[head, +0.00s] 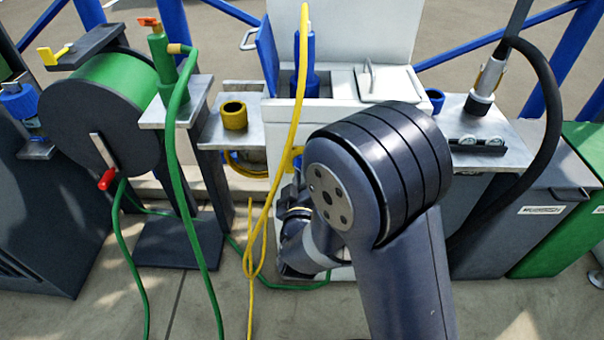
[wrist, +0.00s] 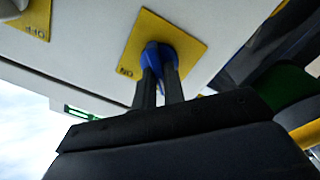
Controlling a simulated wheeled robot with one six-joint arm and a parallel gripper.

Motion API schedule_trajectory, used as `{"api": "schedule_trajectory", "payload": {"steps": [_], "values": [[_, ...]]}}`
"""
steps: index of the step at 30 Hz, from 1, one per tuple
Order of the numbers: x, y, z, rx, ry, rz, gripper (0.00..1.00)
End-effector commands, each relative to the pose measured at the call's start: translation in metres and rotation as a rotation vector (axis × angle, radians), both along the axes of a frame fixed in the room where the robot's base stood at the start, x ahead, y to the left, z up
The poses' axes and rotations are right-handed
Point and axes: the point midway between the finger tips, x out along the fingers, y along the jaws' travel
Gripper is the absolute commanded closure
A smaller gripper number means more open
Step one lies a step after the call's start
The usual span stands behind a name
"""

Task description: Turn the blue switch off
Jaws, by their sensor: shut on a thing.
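The blue switch (wrist: 157,56) sits on a yellow square plate (wrist: 188,40) on a white panel in the wrist view. The plate carries a small dark label that I cannot read for sure. My gripper (wrist: 160,75) has its two dark fingers shut on the blue switch. The fingers cover part of the switch, so its exact setting cannot be told. In the head view my own arm blocks the gripper and the switch, low in front of the white cabinet.
Another yellow plate (wrist: 32,18) is at the wrist view's upper left. In the head view a yellow hose (head: 270,190) hangs close left of my arm. A green hose reel (head: 105,105) stands at left, and a metal shelf (head: 500,140) with a black hose at right.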

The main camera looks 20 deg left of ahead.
Motion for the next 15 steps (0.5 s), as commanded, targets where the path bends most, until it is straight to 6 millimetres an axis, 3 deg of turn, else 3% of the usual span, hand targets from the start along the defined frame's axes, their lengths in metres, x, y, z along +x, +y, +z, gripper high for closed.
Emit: {"api": "schedule_trajectory", "payload": {"steps": [6, 7, 15], "values": [[0.0004, 0.0002, 0.0003, -0.001, -0.002, 0.000, 1.00], [0.0004, 0.0002, 0.0003, -0.001, -0.002, 0.000, 0.87], [0.0002, 0.0001, 0.0002, 0.000, -0.001, 0.001, 0.68]]}}
